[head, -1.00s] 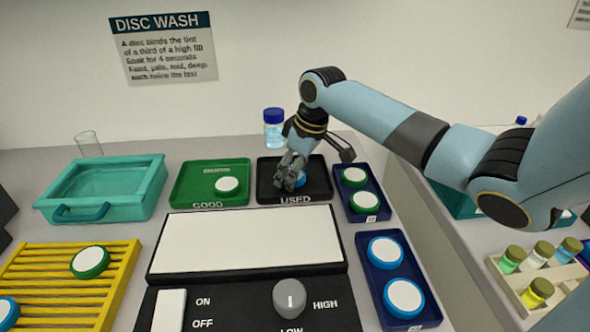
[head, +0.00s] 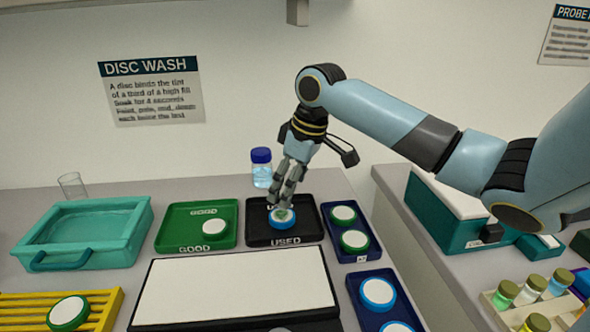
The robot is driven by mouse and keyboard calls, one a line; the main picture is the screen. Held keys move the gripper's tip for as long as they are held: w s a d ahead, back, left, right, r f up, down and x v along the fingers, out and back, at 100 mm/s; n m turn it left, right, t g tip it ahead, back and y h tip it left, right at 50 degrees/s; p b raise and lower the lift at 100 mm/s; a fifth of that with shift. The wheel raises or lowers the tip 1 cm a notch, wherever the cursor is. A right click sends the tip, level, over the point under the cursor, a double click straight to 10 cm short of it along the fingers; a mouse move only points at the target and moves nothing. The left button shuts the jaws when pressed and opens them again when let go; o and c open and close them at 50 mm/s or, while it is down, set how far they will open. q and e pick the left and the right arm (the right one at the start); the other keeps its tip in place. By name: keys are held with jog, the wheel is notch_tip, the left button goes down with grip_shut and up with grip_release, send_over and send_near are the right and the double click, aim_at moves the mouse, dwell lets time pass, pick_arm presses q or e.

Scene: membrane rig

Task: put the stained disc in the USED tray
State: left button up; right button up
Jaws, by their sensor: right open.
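The stained disc (head: 281,216) has a blue rim and a white face with a greenish mark. It lies in the black USED tray (head: 262,236), near the tray's middle. My right gripper (head: 287,203) is open, right above and behind the disc. Its fingers hide a little of the tray behind; I cannot tell whether a fingertip still touches the disc. My left gripper is out of view.
A dark blue tray (head: 363,214) holding green-rimmed discs stands right. A blue-capped bottle (head: 261,168) stands behind. A teal basin (head: 125,250) is at left.

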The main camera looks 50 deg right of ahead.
jog(key=v, duration=0.4)
jog(key=shift+r, duration=0.1)
dwell(0.5)
